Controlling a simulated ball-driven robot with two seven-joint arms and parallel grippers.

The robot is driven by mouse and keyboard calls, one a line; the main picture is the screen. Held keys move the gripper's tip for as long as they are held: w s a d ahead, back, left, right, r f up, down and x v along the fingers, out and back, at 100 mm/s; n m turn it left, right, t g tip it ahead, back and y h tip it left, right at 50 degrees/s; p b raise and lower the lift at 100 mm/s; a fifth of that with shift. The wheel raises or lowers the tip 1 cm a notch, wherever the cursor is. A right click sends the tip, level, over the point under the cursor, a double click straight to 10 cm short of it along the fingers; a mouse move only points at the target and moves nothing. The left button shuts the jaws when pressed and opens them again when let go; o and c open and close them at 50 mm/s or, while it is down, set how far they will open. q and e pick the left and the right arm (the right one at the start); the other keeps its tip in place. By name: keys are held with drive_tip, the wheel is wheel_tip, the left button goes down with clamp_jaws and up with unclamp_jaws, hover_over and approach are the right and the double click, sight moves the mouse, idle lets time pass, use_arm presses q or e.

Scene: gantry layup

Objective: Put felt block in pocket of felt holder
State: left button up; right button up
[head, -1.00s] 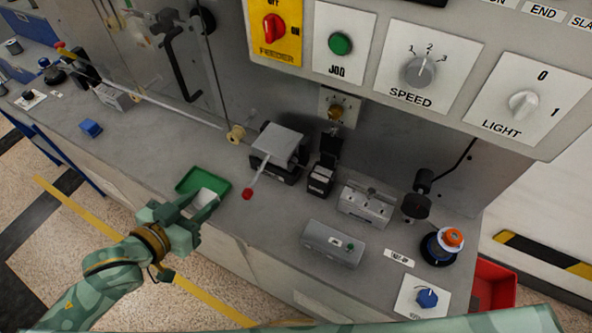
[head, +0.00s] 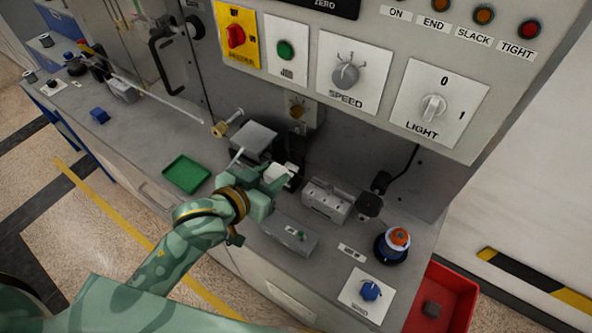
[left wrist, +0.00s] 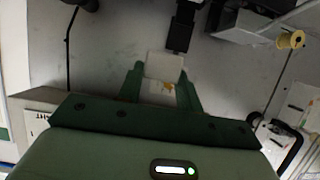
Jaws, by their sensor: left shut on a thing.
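The white felt block (head: 281,174) is in my left gripper (head: 275,180), which is shut on it above the bench. In the left wrist view the block (left wrist: 163,66) sticks out between the two green fingers (left wrist: 162,85), with a small orange mark on it. A black upright piece, which looks like the felt holder (head: 297,153), stands just behind the block in the head view. In the left wrist view the black holder (left wrist: 180,36) lies just beyond the block. The block hides its lower part in the head view, so I cannot see the pocket. My right gripper is not in view.
An empty green tray (head: 186,174) lies left of the gripper. A grey-topped unit (head: 253,139) stands left of the holder, a metal block (head: 327,200) right of it. A grey box (head: 291,236) is at the bench front. A red bin (head: 462,283) stands lower right.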

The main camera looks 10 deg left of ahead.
use_arm(q)
drive_tip(key=w+f+b, duration=0.1)
drive_tip(key=w+f, duration=0.2)
drive_tip(key=w, duration=0.1)
drive_tip(key=w+f+b, duration=0.1)
drive_tip(key=w+f, duration=0.2)
drive_tip(key=w, duration=0.1)
drive_tip(key=w+f+b, duration=0.2)
drive_tip(key=w, duration=0.1)
drive_tip(key=shift+w+a+f, duration=0.25)
drive_tip(key=shift+w+f, duration=0.15)
wheel_tip(320, 180, down, 4)
drive_tip(key=shift+w+r+b, duration=0.15)
drive_tip(key=shift+r+b, duration=0.1)
drive_tip(key=shift+b, duration=0.4)
drive_tip(key=o, duration=0.9)
drive_tip(key=shift+r, duration=0.15)
drive_tip(key=shift+o, duration=0.3)
drive_tip(key=p+v, duration=0.3)
drive_tip(key=v, duration=0.8)
drive_tip(key=shift+s+a+r, duration=0.1)
drive_tip(key=shift+s+a, duration=0.05)
drive_tip(key=shift+s, duration=0.4)
